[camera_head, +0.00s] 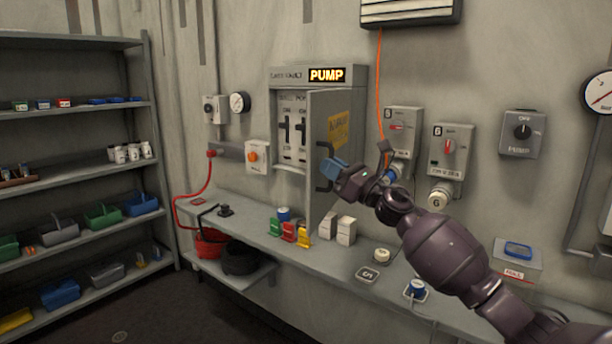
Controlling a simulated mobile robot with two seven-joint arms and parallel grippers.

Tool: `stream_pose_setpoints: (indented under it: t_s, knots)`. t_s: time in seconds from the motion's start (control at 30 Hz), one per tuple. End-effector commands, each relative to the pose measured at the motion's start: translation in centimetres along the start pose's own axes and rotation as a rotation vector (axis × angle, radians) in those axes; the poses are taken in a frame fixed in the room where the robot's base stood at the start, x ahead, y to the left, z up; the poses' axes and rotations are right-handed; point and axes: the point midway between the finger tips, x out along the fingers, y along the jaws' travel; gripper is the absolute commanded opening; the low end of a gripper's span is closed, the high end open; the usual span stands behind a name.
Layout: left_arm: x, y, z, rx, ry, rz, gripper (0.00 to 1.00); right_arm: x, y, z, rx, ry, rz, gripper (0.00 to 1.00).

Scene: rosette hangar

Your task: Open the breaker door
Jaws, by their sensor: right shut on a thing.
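The breaker box (288,76) is mounted on the wall in the middle of the head view, with a lit "PUMP" sign on its top. Its grey door (325,118) stands partly open, swung outward on its right side, and bears a yellow label. Breaker switches (292,130) show inside. A dark handle (320,172) is on the door. My left gripper is not in view.
A narrow bench (262,232) runs below the box. It carries red, green and yellow blocks (289,232), pale boxes (346,231) and a blue-topped item (416,288). Switch boxes (449,150) are on the wall at right. Shelves (75,101) stand at left, with open floor before them.

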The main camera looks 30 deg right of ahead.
Motion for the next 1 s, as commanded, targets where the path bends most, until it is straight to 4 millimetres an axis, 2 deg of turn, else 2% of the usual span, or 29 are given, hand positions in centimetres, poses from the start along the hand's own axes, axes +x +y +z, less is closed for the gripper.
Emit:
stream_pose_setpoints:
  t_s: [0.03,0.1,0.33,0.73,0.97,1.0]
  knots:
    - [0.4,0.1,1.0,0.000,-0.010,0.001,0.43,-1.0,-0.5,-0.2,0.013,0.001,0.016,0.00]
    - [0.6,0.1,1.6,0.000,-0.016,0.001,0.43,-1.8,-0.8,0.3,0.012,0.002,0.021,0.00]
    - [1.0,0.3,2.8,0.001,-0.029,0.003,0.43,-3.8,-1.9,1.4,0.013,-0.001,0.018,0.00]
    - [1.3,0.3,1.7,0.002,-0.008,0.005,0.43,-4.5,-2.4,2.2,0.012,-0.006,0.016,0.00]
    - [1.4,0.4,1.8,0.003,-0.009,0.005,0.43,-4.5,-2.4,2.2,0.011,-0.006,0.015,0.00]
    - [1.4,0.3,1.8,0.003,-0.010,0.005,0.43,-4.5,-2.4,2.3,0.011,-0.007,0.015,0.17]
